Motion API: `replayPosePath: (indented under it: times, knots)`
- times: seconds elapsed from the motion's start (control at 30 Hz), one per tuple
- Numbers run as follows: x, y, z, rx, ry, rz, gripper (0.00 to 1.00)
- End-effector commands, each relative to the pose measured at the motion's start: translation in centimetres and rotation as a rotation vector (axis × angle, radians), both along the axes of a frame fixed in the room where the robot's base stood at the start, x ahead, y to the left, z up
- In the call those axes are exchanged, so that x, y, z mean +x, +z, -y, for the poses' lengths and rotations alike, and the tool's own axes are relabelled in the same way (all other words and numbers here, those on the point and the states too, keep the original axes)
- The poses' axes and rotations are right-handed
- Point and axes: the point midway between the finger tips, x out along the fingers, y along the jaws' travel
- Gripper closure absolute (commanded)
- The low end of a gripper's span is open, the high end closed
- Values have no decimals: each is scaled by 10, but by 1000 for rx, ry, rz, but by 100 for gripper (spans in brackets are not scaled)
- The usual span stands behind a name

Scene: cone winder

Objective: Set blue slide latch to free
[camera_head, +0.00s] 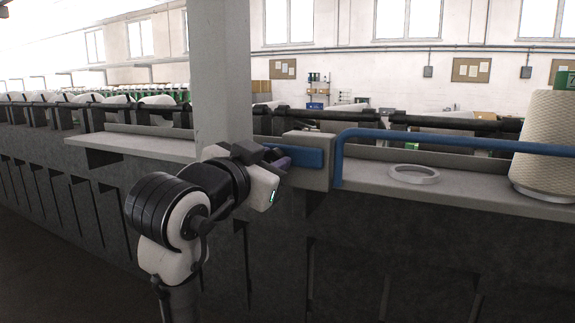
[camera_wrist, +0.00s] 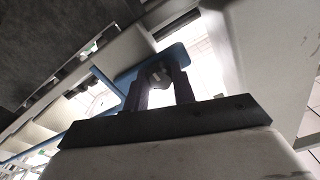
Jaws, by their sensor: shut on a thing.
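The blue slide latch (camera_head: 308,158) is a flat blue bar at the left side of a grey block (camera_head: 322,150), in the middle of the head view. My gripper (camera_head: 279,163) reaches it from the left, just right of the grey post, and its fingers are mostly hidden there. In the wrist view my gripper (camera_wrist: 160,80) has its two dark fingers closed around a small dark knob (camera_wrist: 158,72) in front of the latch's blue plate (camera_wrist: 174,55). How far the latch has slid is hard to tell.
A tall grey post (camera_head: 222,75) stands directly behind my wrist. A blue rail (camera_head: 450,140) runs right from the block above a grey shelf (camera_head: 470,186). A white ring (camera_head: 414,174) and a yarn cone (camera_head: 546,140) sit on that shelf.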

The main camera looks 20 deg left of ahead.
Motion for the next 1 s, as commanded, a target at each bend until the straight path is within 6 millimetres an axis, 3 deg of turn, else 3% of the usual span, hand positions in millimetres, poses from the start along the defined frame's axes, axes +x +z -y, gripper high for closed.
replayPosePath:
  times: [0.23, 0.27, 0.43, 0.77, 1.0]
  knots:
    - [-1, 1, -5, -4, 8, 4, 100]
    - [-1, 1, -5, -4, 9, 4, 73]
    - [-1, 1, -4, -3, 8, 4, 52]
    - [-4, 0, -4, -2, 6, 3, 52]
    - [-42, -2, -5, 1, 9, 7, 52]
